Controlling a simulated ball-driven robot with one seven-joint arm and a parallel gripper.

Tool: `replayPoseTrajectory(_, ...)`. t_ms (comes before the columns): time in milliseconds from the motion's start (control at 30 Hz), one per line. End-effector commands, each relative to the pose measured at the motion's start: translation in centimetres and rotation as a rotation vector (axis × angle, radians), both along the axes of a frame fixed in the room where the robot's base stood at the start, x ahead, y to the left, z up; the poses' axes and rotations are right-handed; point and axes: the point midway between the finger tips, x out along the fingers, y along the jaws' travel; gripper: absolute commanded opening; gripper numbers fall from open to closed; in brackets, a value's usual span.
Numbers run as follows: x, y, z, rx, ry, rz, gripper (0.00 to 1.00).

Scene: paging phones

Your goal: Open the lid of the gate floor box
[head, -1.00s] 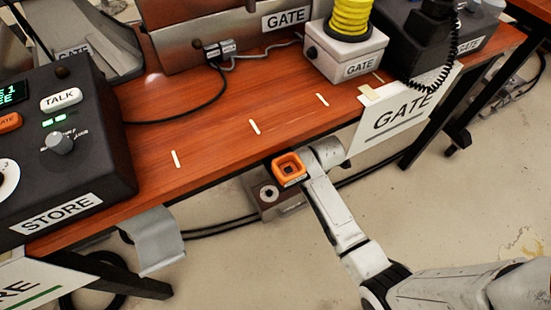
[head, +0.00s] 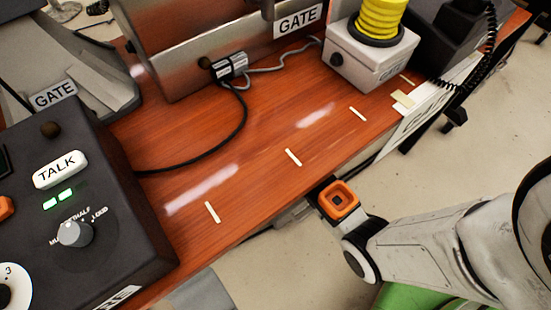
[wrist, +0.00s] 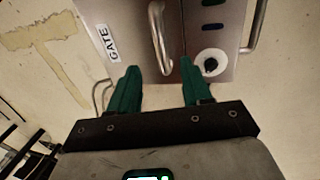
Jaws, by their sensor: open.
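The gate floor box (wrist: 203,25) shows at the top of the wrist view as grey metal. Its left panel bears a GATE label (wrist: 108,43) and a curved bar handle (wrist: 157,38); this panel appears to be the lid, lying shut. The right part has dark slots, a white ring with a black centre (wrist: 211,63) and another bar handle (wrist: 255,25). My gripper (wrist: 159,67) is open, its green fingers apart, with the left panel's handle between them in the picture. Whether they touch it cannot be told. In the head view, the tabletop and my arm hide most of the box and the fingers.
A wooden table (head: 265,185) stands above the box area, its edge close to my wrist. On it are a STORE unit (head: 85,215), a metal GATE housing (head: 215,55) and a white box with a yellow top (head: 372,55). Bare floor (head: 455,155) lies right of the table.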

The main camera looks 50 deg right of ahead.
Motion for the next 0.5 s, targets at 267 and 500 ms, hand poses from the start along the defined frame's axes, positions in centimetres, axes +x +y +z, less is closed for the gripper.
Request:
replayPoseTrajectory(267,0.7,-0.2,-4.4,0.001,0.002,-0.001,0.48)
replayPoseTrajectory(500,1.5,-0.5,-8.4,0.0,0.001,-0.001,0.48)
